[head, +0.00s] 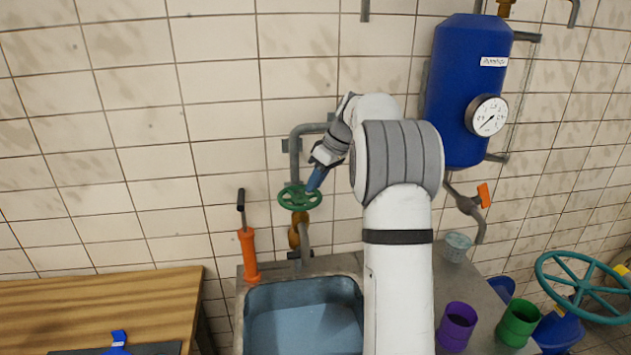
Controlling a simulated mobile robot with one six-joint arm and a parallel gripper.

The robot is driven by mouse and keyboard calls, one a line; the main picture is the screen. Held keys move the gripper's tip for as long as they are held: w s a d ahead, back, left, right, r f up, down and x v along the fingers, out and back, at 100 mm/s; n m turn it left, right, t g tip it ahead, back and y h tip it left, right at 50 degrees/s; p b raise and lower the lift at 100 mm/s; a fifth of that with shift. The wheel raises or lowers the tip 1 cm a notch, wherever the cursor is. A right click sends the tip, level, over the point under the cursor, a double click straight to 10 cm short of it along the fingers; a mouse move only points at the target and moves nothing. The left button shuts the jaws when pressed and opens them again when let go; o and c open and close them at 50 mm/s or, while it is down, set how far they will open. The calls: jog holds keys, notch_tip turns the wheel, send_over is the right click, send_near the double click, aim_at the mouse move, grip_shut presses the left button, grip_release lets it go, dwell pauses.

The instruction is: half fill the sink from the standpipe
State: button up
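The sink (262,300) is a blue-grey basin set in a metal counter below the tiled wall. Its near part is cut off by the picture edge and my arm covers its right side. A lighter blue area shows in it; I cannot tell whether this is water. The standpipe (295,150) is a grey pipe bending down from the wall to a brass valve with a green handwheel (288,197). My gripper (316,180) points down at the right side of this wheel, with blue fingertips at or just above its rim. I cannot tell whether it touches or is open.
An orange hand pump (248,255) stands left of the sink, beside a wooden table (90,300). A blue tank (465,90) with a gauge (487,116) hangs right. Purple (457,325) and green (518,322) cups and a grey cup (456,246) stand right of my arm.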

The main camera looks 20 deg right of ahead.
jog(key=shift+o, duration=0.9)
jog(key=b+v, duration=0.1)
jog(key=v, duration=0.6)
jog(key=shift+r, duration=0.35)
jog(key=shift+d, duration=0.15)
jog(key=shift+c, duration=0.3)
jog(key=p+x, duration=0.3)
jog(key=x, duration=0.1)
jog(key=p+x, duration=0.3)
jog(key=x, duration=0.1)
jog(key=shift+w+a, duration=0.2)
jog(key=shift+a, duration=0.05)
